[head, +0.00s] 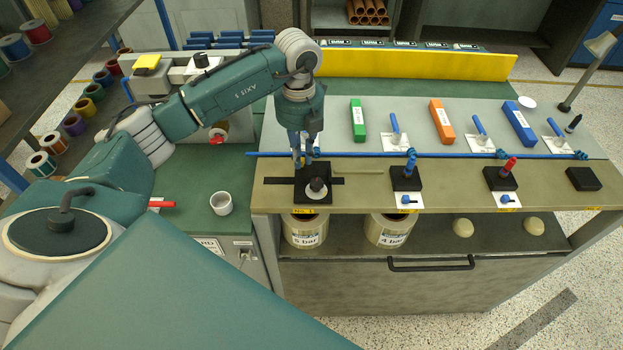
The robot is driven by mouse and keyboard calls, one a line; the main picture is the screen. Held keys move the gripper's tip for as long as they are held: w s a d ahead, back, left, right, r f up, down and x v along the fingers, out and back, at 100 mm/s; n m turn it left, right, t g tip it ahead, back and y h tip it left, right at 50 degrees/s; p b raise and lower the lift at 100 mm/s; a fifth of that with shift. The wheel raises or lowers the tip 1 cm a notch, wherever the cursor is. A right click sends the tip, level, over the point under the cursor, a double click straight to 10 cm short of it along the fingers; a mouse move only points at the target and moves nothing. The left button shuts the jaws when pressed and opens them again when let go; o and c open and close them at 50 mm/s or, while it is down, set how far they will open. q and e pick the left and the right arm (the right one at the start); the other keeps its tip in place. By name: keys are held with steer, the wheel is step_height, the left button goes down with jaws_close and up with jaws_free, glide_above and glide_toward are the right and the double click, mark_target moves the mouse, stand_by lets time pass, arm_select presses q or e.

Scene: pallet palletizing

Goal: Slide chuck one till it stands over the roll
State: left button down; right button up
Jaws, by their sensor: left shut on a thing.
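Chuck one, a black block (313,195) with a grey and black knob on top, sits on the olive bench top across a dark strip, at the bench's left end. My left gripper (303,163) reaches down from above and is shut at the chuck's back edge; its fingertips are partly hidden. A cream roll marked "5 bar" (305,231) is under the bench's front edge, below and slightly left of the chuck in the picture. I cannot tell how exactly they line up. My right gripper is not in view.
A second roll marked "4 bar" (390,230) is to the right. Black blocks with a blue knob (406,180) and a red knob (502,178) stand along the bench. A blue rod (355,155) runs behind the chuck. A white cup (221,203) stands left.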

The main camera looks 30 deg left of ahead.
arm_select(q)
steer(key=shift+a, duration=0.15)
steer(key=shift+s+a, duration=0.6)
steer(key=shift+a, duration=0.25)
steer(key=shift+w+d, duration=0.1)
steer(key=shift+d, duration=0.05)
stand_by(0.3)
steer(key=c, duration=1.7)
jaws_free()
steer(key=shift+o, duration=0.2)
steer(key=shift+r, duration=0.15)
steer(key=shift+r+p, duration=1.55)
steer(key=shift+r, duration=0.8)
